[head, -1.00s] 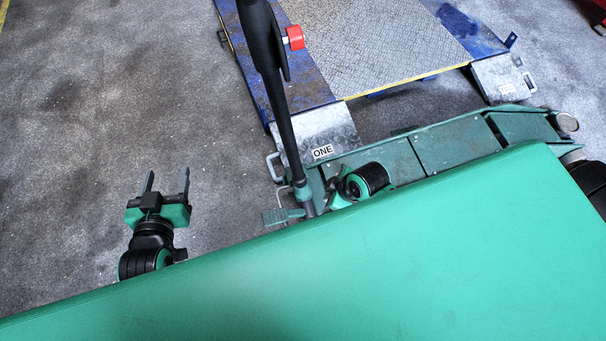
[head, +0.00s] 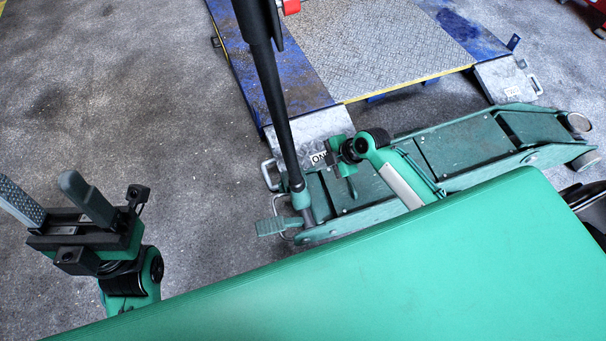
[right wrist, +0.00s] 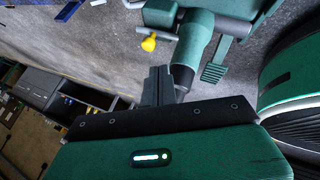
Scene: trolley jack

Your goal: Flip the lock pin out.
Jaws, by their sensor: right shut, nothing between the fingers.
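The green trolley jack (head: 465,145) stands on the floor, its black handle (head: 275,100) rising from a green socket at its left end. In the right wrist view, a pin with a yellow knob (right wrist: 148,43) sticks out from the jack (right wrist: 185,12) beside the handle socket (right wrist: 196,40). I cannot make this pin out in the head view. My right gripper (head: 318,146) is over the jack, right of the handle; its fingers (right wrist: 158,82) are shut and empty, apart from the knob. My left gripper (head: 45,198) is open and empty, left of the jack.
A green foot pedal (head: 270,226) juts from the jack's left end. A blue-edged lift platform (head: 375,45) with metal ramps lies behind the jack. The floor (head: 130,110) between my left gripper and the handle is clear. Shelving (right wrist: 60,95) stands left in the wrist view.

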